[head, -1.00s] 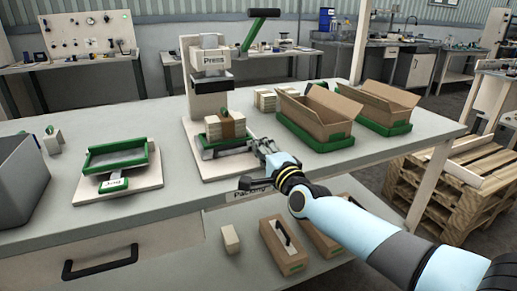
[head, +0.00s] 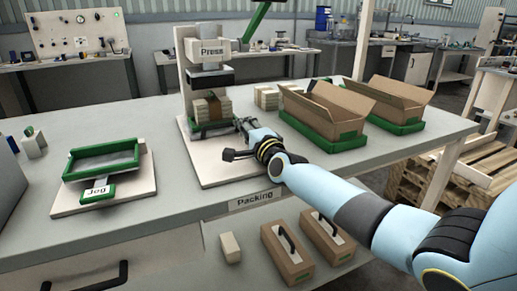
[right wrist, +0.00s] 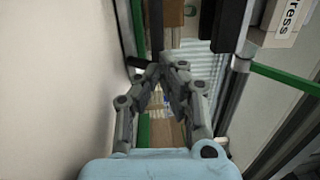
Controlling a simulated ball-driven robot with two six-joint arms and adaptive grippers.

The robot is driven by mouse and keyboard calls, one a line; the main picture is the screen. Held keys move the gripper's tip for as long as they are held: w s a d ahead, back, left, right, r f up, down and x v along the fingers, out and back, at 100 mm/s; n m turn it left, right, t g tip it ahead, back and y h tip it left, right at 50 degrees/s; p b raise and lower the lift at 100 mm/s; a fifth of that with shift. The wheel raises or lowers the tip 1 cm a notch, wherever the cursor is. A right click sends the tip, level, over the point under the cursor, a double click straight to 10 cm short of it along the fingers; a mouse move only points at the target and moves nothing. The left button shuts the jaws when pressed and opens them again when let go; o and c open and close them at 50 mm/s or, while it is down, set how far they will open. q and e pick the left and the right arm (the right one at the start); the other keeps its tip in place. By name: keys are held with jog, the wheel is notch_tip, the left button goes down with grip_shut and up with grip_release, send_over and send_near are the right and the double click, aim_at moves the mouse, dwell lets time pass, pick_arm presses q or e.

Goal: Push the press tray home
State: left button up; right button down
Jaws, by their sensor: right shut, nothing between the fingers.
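The press (head: 210,48) stands on a pale base board on the table. Its green-edged tray (head: 216,127) sits low in the press, below the dark press head (head: 210,78). A pale stack with a brown band (head: 212,105) stands on the tray. My right gripper (head: 240,123) is shut and empty, at the front right of the tray. Whether its fingertips touch the tray I cannot tell. In the right wrist view the closed fingers (right wrist: 163,72) point toward the press, whose label shows at top right. My left gripper is not in view.
The jog tray (head: 103,160) with a green rim is at the left. Two open cartons (head: 325,110) in green trays stand at the right. Small pale blocks (head: 266,98) stand beside the press. The table front between jog and press is clear.

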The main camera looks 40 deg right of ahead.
jog(key=shift+w+d+r, duration=0.1)
jog(key=shift+w, duration=0.1)
jog(key=shift+r, duration=0.2)
jog(key=shift+s, duration=0.1)
jog(key=shift+s+f, duration=0.1)
jog(key=shift+s, duration=0.2)
jog(key=s, duration=0.2)
jog(key=s+a, duration=0.1)
jog(key=s, duration=0.3)
jog(key=shift+s+a+f, duration=0.15)
jog(key=shift+s+f, duration=0.2)
jog(key=shift+f, duration=0.05)
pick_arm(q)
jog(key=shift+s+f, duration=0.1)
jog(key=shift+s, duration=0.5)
